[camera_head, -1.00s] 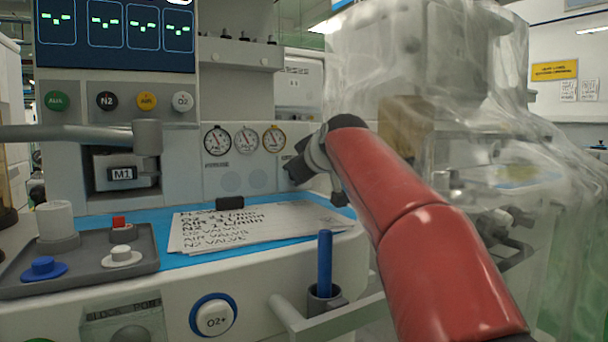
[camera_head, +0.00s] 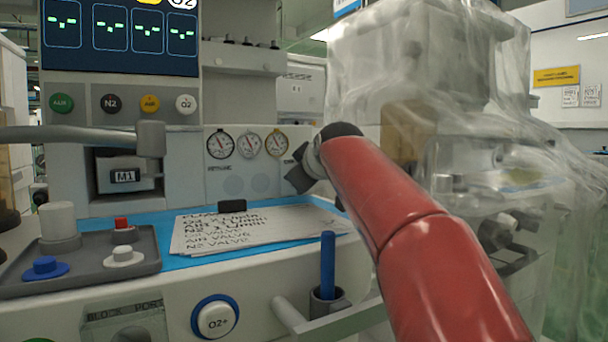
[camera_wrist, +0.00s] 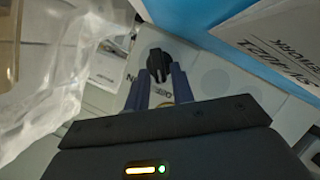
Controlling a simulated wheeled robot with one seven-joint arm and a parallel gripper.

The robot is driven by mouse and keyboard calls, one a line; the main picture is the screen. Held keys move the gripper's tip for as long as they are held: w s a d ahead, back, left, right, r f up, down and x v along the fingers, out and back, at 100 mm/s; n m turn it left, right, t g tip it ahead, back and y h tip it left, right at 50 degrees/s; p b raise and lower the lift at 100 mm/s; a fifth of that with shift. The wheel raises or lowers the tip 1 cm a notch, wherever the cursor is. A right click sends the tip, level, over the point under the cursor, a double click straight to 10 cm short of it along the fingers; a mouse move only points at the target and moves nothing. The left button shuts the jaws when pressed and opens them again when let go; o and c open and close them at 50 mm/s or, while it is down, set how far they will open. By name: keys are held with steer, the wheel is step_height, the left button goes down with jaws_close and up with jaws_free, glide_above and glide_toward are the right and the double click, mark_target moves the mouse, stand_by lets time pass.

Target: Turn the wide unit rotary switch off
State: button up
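A black rotary switch (camera_wrist: 160,65) sits on a pale panel in the wrist view, just ahead of my fingertips. Dark lettering is printed around it, partly hidden by my fingers. My gripper (camera_wrist: 158,82) has two blue-grey fingers with a gap between them, pointing at the switch. The fingers look open and empty; whether they touch the switch cannot be told. In the head view my gripper (camera_head: 300,172) is dark and small, at the right end of the wide unit's front panel, right of the gauges. The switch is hidden there.
Three round gauges (camera_head: 249,145) are left of my gripper. Papers (camera_head: 245,230) lie on the blue worktop below, beside a grey tray (camera_head: 92,278) with knobs. A blue pen (camera_head: 327,262) stands in a holder. A plastic-draped machine (camera_head: 470,130) is close on the right.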

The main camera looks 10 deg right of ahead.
steer(key=shift+o, duration=0.8)
steer(key=v, duration=0.7)
steer(key=shift+s+r, duration=0.15)
steer(key=shift+s, duration=0.25)
